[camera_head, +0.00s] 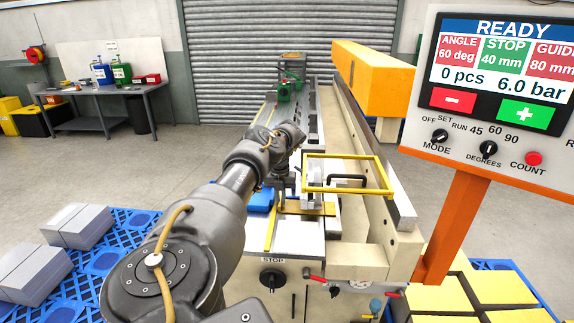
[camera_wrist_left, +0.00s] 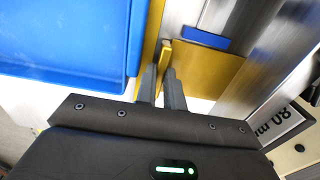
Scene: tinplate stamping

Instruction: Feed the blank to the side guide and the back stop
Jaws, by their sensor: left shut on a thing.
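The gold blank (camera_wrist_left: 212,72) lies flat on the machine bed in the left wrist view. It also shows in the head view (camera_head: 312,208), partly hidden by the guard frame. My left gripper (camera_wrist_left: 166,78) is shut at the blank's left edge, beside a small yellow tab; the exact grip is hard to see. In the head view my left gripper (camera_head: 282,198) is small, over the bed. A long yellow strip (camera_head: 271,230) runs along the bed's left side, perhaps the side guide. A blue block (camera_wrist_left: 200,37) touches the blank's far edge, perhaps the back stop. My right gripper is out of view.
A blue tray (camera_wrist_left: 65,40) lies left of the gripper. A yellow guard frame (camera_head: 350,189) stands over the bed. The control panel (camera_head: 500,80) reads READY, 60 deg, stop 40 mm, 0 pcs. Grey stacks (camera_head: 78,226) stand left, gold stacks (camera_head: 440,298) right.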

